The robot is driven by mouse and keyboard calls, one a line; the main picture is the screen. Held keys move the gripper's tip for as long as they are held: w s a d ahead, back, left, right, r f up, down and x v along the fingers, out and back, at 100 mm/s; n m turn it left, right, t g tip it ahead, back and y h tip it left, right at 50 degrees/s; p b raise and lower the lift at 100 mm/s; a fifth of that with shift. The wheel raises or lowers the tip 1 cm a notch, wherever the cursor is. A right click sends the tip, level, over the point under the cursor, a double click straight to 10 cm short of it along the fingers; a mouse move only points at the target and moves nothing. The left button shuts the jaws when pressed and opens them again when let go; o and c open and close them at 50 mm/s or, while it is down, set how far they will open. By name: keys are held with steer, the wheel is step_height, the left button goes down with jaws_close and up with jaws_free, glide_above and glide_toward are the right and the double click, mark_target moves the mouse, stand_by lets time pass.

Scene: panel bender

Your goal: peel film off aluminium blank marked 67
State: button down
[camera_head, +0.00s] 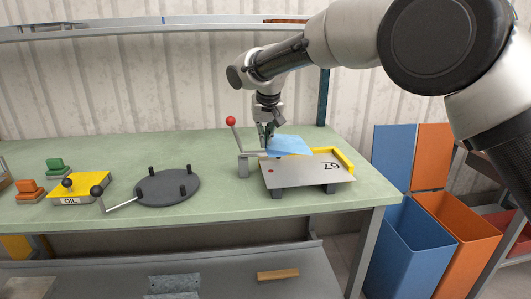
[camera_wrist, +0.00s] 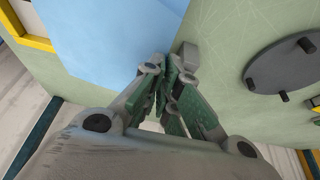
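The aluminium blank (camera_head: 305,172) lies on dark supports near the bench's right end. Its mark reads upside down, consistent with 67, and its front face shows bare grey metal. Light-blue film (camera_head: 291,145) stands bent up at the blank's back edge. It fills much of the wrist view (camera_wrist: 105,40), running to my fingertips. My gripper (camera_head: 266,146) is at the film's left corner, above the back left of the blank. In the wrist view, its fingers (camera_wrist: 166,68) are closed together at the film's edge. The exact pinch is partly hidden by the fingers.
A lever with a red ball (camera_head: 231,121) stands just left of the blank. A yellow stop (camera_head: 346,160) borders its right side. A dark round plate with pegs (camera_head: 168,188) and a yellow OIL block (camera_head: 78,191) stand left. Blue (camera_head: 405,245) and orange (camera_head: 460,236) bins stand right.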

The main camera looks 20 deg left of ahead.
step_height(320, 180, up, 2)
steer(key=shift+w+r, duration=0.1)
steer(key=shift+r, duration=0.1)
steer(key=shift+w+d+r, duration=0.1)
steer(key=shift+d+r, duration=0.1)
steer(key=shift+r, duration=0.5)
steer(key=shift+w+d+r, duration=0.1)
steer(key=shift+d+r, duration=0.1)
steer(key=shift+r, duration=0.5)
steer(key=shift+w+d+r, duration=0.1)
steer(key=shift+d+r, duration=0.1)
steer(key=shift+r, duration=0.5)
